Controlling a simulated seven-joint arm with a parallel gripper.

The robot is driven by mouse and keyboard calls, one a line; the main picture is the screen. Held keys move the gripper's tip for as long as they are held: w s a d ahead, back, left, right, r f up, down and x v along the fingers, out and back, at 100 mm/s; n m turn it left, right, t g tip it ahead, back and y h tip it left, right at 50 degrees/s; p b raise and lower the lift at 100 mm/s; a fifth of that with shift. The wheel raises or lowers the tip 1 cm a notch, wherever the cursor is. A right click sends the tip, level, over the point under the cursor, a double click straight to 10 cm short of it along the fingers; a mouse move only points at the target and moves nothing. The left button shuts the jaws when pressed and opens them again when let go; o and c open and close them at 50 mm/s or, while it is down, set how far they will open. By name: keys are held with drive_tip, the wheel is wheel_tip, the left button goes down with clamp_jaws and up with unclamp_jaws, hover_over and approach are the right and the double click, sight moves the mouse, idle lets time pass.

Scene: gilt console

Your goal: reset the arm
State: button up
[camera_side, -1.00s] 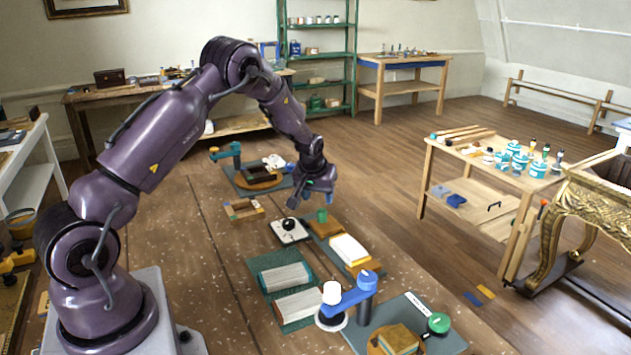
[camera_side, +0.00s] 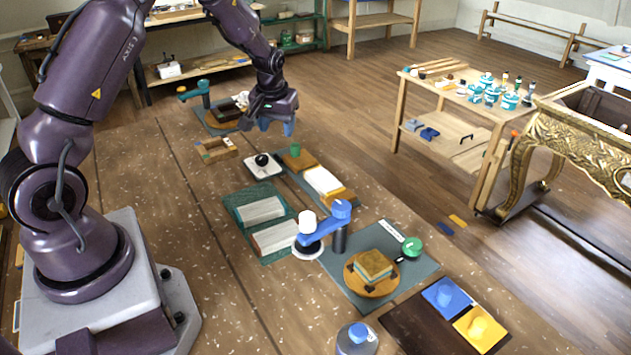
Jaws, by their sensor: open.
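My gripper (camera_side: 277,127) hangs at the end of my purple arm, above the far part of the wooden work surface (camera_side: 150,190). Its fingers point down and look blue at the tips. They are apart, with nothing visible between them. It is above and beyond the white tile with a black knob (camera_side: 263,165) and the board with a small green cup (camera_side: 297,158). A teal and blue clamp stand (camera_side: 203,93) is behind it to the left.
A blue-armed stand (camera_side: 325,232) rises from the middle of the surface, near two ribbed blocks (camera_side: 262,210) on a green mat. A round wooden plate (camera_side: 370,277) carries a stacked block. Blue and yellow pads (camera_side: 446,298) and a blue-capped bottle (camera_side: 356,339) are in front.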

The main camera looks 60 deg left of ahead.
drive_tip(key=s+d+r+m+t+h, duration=0.2)
drive_tip(key=s+d+r+m, duration=0.6)
drive_tip(key=s+d+r, duration=1.3)
drive_tip(key=shift+s+d+r+t, duration=0.25)
drive_tip(key=shift+d+t, duration=0.75)
drive_tip(key=shift+d, duration=0.4)
